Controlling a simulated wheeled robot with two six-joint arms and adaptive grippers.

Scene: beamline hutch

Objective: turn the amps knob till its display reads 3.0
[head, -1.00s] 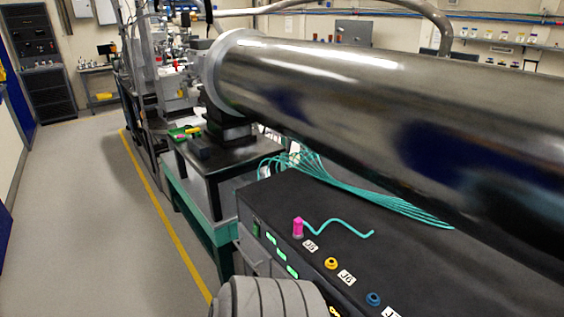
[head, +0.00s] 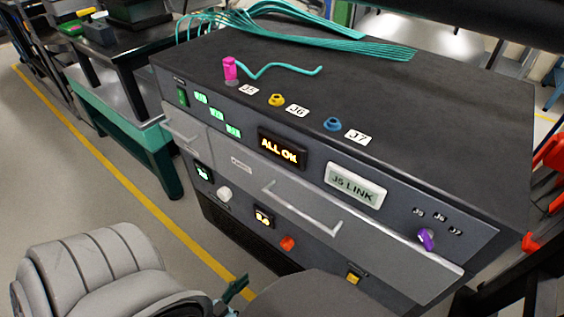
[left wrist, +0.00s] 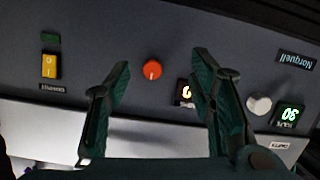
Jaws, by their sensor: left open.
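An orange knob (head: 288,243) sits on the lower front of the dark cabinet, below and right of a small amber display (head: 264,217) whose digits I cannot read surely. A white knob (head: 224,194) sits farther left beside a green-lit display (head: 203,173). I cannot read which knob is labelled amps. My left gripper (head: 236,289) is open in front of the panel. In the left wrist view, which shows the panel upside down, the orange knob (left wrist: 152,69) appears between the open fingers (left wrist: 161,62), apart from both. One finger partly hides the amber display (left wrist: 185,92).
The cabinet has two bar handles (head: 302,212), a yellow switch (head: 354,275), a purple knob (head: 427,240) and an "ALL OK" display (head: 282,149). A pink plug (head: 230,70) with a teal cable stands on top.

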